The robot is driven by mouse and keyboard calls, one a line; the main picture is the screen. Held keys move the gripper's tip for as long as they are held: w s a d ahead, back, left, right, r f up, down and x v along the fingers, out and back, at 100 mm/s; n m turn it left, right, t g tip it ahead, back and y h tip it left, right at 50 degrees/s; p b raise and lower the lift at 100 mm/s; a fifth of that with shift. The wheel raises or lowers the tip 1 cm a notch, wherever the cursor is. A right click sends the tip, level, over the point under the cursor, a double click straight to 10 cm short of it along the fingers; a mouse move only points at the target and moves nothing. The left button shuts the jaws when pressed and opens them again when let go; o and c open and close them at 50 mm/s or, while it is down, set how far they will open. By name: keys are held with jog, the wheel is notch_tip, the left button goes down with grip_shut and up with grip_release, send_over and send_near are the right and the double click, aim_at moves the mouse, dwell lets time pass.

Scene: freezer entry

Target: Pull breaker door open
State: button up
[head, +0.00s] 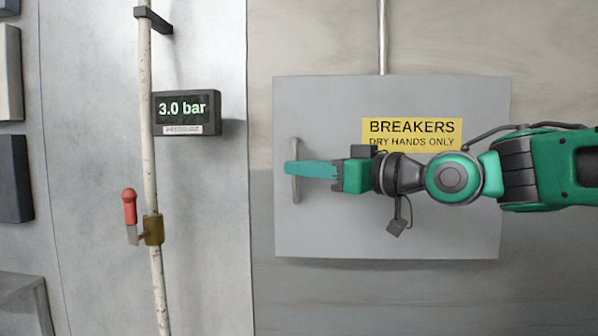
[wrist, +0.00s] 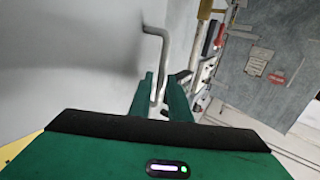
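The breaker door (head: 330,230) is a flat grey panel on the wall with a yellow "BREAKERS, DRY HANDS ONLY" sign (head: 411,127). It looks shut, its face flat to the wall. Its upright grey bar handle (head: 296,150) is near the door's left edge; it also shows in the wrist view (wrist: 161,50). My gripper (head: 290,169) reaches in from the right, its teal fingers across the handle's middle. In the wrist view the fingers (wrist: 163,80) stand apart with the handle between them and a gap at its right. Whether the left finger touches the handle is unclear.
Left of the door, a pale upright pipe (head: 152,100) carries a "3.0 bar" pressure display (head: 187,112) and a red-handled valve (head: 129,207). A thin conduit (head: 382,40) runs up from the door box.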

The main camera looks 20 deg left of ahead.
jog(key=shift+x, duration=1.15)
grip_shut()
jog(key=shift+s, duration=0.1)
